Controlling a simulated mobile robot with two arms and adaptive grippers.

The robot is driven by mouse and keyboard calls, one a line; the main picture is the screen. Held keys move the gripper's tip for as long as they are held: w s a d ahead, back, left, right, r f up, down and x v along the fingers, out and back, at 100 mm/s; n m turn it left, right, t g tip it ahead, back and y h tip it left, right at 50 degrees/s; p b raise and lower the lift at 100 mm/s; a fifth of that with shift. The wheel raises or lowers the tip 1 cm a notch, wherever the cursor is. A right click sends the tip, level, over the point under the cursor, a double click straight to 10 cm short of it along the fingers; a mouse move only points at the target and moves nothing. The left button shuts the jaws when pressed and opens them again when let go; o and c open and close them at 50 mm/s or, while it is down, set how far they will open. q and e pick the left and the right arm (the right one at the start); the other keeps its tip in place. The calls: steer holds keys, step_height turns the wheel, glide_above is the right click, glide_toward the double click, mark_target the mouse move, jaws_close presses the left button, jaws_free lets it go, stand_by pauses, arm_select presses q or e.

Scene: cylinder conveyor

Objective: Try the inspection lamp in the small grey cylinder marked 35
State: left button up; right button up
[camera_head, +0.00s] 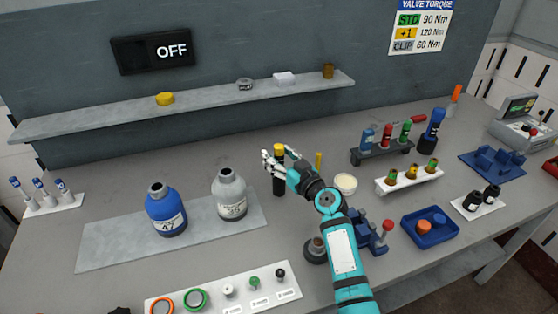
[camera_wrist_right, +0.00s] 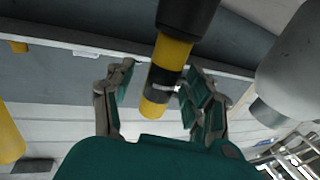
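The small grey cylinder (camera_head: 231,197) stands upright on a grey mat, right of the blue cylinder (camera_head: 166,212) marked 47. Its label number is too small to read. It also shows at the right of the wrist view (camera_wrist_right: 298,68). A black stick with yellow bands, apparently the inspection lamp (camera_head: 279,186), is right of the grey cylinder. My right gripper (camera_head: 278,160) is at its yellow upper part. In the wrist view, the lamp (camera_wrist_right: 168,75) lies between the spread fingers, with a gap on the left side. My left gripper is not seen.
A dark wall panel (camera_head: 152,50) reads OFF. A shelf (camera_head: 210,108) holds small parts. Near the right arm are a cream round tub (camera_head: 346,184), a white rack (camera_head: 408,182) of valves and a blue tray (camera_head: 443,238). A button panel (camera_head: 250,300) lies in front.

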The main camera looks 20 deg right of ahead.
jaws_close()
steer(key=shift+w+f, duration=0.1)
steer(key=shift+f, duration=0.1)
stand_by(0.6)
